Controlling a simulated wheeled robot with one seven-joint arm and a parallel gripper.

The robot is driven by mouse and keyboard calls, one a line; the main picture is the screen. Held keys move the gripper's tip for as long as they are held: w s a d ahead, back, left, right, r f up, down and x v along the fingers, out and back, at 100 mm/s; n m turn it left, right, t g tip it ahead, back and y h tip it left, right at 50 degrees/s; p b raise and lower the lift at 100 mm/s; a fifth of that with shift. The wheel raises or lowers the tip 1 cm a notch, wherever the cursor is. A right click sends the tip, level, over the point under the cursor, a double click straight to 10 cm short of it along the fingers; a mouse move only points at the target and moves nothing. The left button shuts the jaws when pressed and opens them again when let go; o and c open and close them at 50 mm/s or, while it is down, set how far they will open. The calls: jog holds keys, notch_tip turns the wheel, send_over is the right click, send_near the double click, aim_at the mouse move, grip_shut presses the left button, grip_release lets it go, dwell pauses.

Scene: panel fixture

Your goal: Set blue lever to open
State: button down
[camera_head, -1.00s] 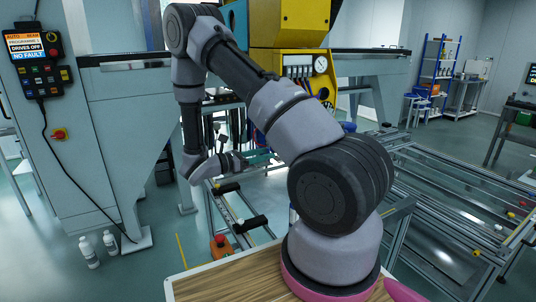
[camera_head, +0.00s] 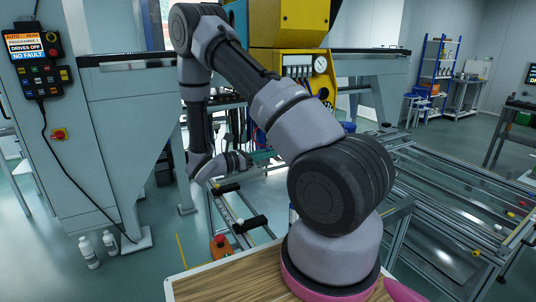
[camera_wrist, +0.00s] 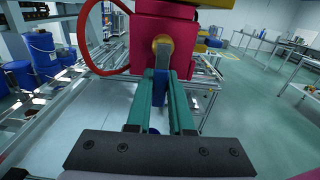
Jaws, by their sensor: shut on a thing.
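The blue lever (camera_wrist: 160,88) hangs downward in the wrist view, below a grey shank and a brass-coloured pivot on the front of a magenta box (camera_wrist: 140,38). My gripper (camera_wrist: 160,76) has its two teal fingers on either side of the blue lever and is shut on it. The lower part of the lever lies between the fingers. In the head view my gripper is small, left of the centre, and I cannot make out the lever there.
A red hose (camera_wrist: 87,50) loops left of the magenta box. Blue drums (camera_wrist: 42,52) stand farther left. A roller frame (camera_head: 455,200) fills the right of the head view. A yellow machine housing (camera_head: 288,22) stands behind my arm. Open floor shows at right in the wrist view.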

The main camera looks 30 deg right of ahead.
jog(key=shift+s+r+n, duration=0.6)
jog(key=shift+n, duration=2.35)
jog(key=shift+s+r+n, duration=0.55)
jog(key=shift+n, duration=2.45)
jog(key=shift+s+r+n, duration=0.6)
jog(key=shift+n, duration=2.35)
jog(key=c, duration=0.8)
grip_release()
